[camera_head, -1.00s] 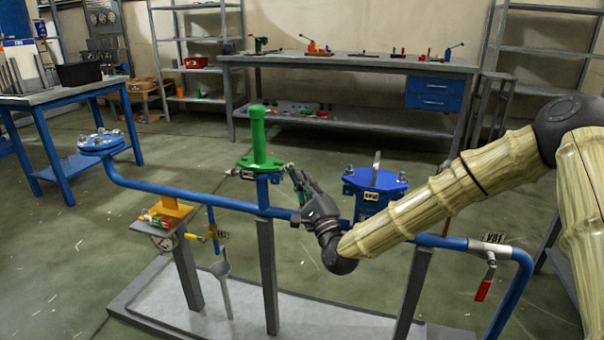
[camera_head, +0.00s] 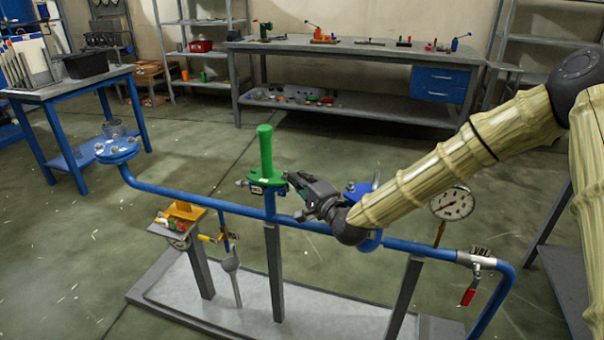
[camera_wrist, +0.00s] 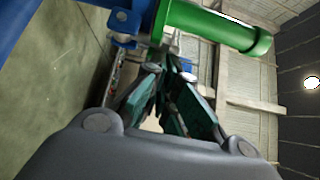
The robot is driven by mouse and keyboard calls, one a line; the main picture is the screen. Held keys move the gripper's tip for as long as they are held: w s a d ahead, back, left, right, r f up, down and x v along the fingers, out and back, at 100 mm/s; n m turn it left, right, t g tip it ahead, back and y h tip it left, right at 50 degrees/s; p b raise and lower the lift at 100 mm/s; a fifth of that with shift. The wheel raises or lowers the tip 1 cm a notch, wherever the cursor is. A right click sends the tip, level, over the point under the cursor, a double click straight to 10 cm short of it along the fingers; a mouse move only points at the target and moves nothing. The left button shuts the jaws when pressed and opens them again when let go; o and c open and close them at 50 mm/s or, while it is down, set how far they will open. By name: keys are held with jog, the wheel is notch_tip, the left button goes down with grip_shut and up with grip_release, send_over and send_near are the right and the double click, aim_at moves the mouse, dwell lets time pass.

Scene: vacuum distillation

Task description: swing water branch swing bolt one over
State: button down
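The green flange (camera_head: 268,187) with its upright green handle-like post (camera_head: 265,150) sits on a short blue riser of the water pipe. A small bolt (camera_head: 242,183) sticks out at its left side. My gripper (camera_head: 291,179) is at the right side of this flange, fingers pointing left toward its rim. In the wrist view, my fingers (camera_wrist: 169,72) reach toward the flange edge, with the green post (camera_wrist: 215,25) beyond. The fingertips are close together. A bolt between them, or any contact, cannot be made out. The fingers hide that side of the flange.
The blue pipe (camera_head: 180,192) runs below my gripper. A blue flange (camera_head: 357,190) is partly hidden behind my gripper and arm. A gauge (camera_head: 452,203) and a red-handled valve (camera_head: 470,292) stand to the right. Another blue flange (camera_head: 117,149) is at the far left.

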jog(key=shift+a+p, duration=0.15)
jog(key=shift+p, duration=0.15)
dwell(0.5)
